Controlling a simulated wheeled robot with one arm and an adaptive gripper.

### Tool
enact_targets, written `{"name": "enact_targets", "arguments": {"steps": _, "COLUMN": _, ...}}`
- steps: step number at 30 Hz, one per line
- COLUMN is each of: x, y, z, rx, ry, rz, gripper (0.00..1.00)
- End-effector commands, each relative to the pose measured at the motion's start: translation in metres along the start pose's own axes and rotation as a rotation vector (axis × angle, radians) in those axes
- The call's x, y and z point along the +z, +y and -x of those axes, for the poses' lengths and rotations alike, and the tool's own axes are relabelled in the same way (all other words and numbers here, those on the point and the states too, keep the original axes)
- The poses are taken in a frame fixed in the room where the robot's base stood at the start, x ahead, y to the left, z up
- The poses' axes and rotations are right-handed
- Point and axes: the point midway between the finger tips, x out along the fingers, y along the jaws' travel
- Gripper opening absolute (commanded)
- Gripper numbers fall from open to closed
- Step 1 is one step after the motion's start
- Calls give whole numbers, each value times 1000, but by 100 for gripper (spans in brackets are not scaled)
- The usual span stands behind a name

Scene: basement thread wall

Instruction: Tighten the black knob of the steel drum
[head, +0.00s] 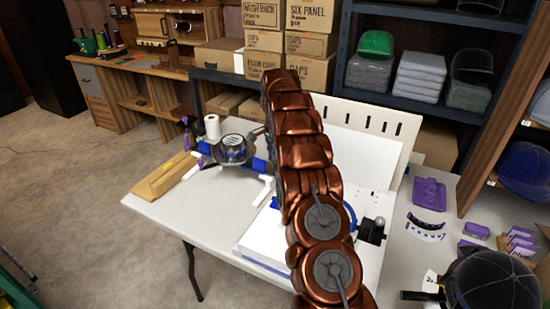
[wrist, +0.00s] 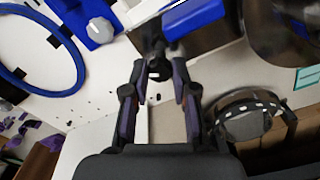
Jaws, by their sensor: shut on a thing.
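The steel drum (head: 233,150) is a rounded metal form with a dark top, on the far left part of the white table, left of my arm. In the wrist view a large, dark, shiny curved body, seemingly the drum (wrist: 283,38), fills the upper right. A black knob (wrist: 156,69) lies between my fingertips, by a dark post and a blue bracket (wrist: 197,14). My gripper (wrist: 159,78) is shut on the black knob, one finger on each side. In the head view my copper arm hides much of the area, and I cannot clearly make out the gripper or knob there.
A blue ring (wrist: 40,48) and grey knob (wrist: 100,30) show at the wrist view's upper left. A round frame (wrist: 245,121) is close right. Shelves (head: 440,45) stand behind.

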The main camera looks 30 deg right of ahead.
Motion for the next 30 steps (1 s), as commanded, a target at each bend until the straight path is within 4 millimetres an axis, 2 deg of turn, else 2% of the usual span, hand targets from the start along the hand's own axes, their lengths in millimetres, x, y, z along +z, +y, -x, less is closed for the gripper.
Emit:
{"name": "enact_targets", "arguments": {"steps": 21, "x": 0, "y": -1, "z": -2, "rx": -2, "ry": 1, "rz": -676, "gripper": 0}}
{"name": "enact_targets", "arguments": {"steps": 30, "x": 0, "y": 0, "z": -1, "rx": -2, "ry": 1, "rz": -907, "gripper": 0}}
